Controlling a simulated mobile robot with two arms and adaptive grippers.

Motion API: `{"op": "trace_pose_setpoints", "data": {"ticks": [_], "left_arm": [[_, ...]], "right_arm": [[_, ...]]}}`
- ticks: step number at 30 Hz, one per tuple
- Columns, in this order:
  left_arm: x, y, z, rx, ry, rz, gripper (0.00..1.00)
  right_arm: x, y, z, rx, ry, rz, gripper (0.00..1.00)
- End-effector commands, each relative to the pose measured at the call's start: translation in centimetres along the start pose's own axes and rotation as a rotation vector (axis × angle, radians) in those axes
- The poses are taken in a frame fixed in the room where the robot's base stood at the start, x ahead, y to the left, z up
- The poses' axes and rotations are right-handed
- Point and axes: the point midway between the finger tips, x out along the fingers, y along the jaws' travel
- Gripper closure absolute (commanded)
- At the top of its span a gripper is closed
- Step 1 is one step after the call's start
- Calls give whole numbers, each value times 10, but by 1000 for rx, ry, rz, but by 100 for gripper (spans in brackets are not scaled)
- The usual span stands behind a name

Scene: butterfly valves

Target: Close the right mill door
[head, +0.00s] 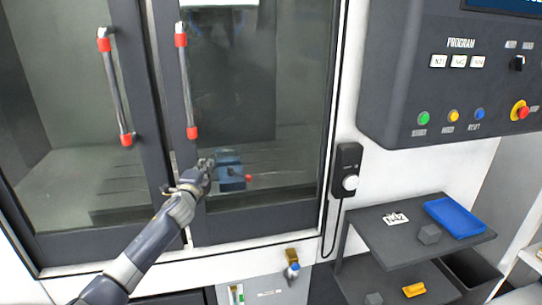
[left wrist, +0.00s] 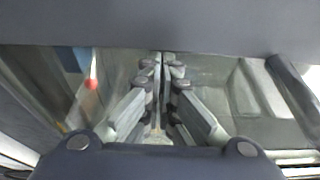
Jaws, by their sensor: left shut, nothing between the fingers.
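The right mill door (head: 260,218) has a dark frame and a large window. Its upright bar handle (head: 187,85) has red ends and sits near the door's left edge. A narrow light strip shows between this door and the left door (head: 90,240); I cannot tell how far the right door stands open. My left gripper (head: 207,164) is in front of the right door's lower left part, below the handle's lower end. Its fingers are shut and empty, and they also show together in the left wrist view (left wrist: 162,95). Whether they touch the door is unclear.
A blue vise (head: 230,172) shows behind the glass. A control panel (head: 440,100) with buttons is on the right. Below it, a dark shelf unit (head: 375,240) holds a blue tray (head: 458,216) and small blocks. A black box with a cable (head: 347,165) hangs beside the door.

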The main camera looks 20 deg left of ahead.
Motion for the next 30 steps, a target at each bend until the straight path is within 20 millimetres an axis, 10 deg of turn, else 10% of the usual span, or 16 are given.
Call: {"op": "trace_pose_setpoints", "data": {"ticks": [9,30], "left_arm": [[-15,0,40,-1,6,0,100],[-15,1,44,-2,2,0,100]], "right_arm": [[-4,-4,-17,3,25,-5,60],[-5,0,-4,1,5,0,60]]}}
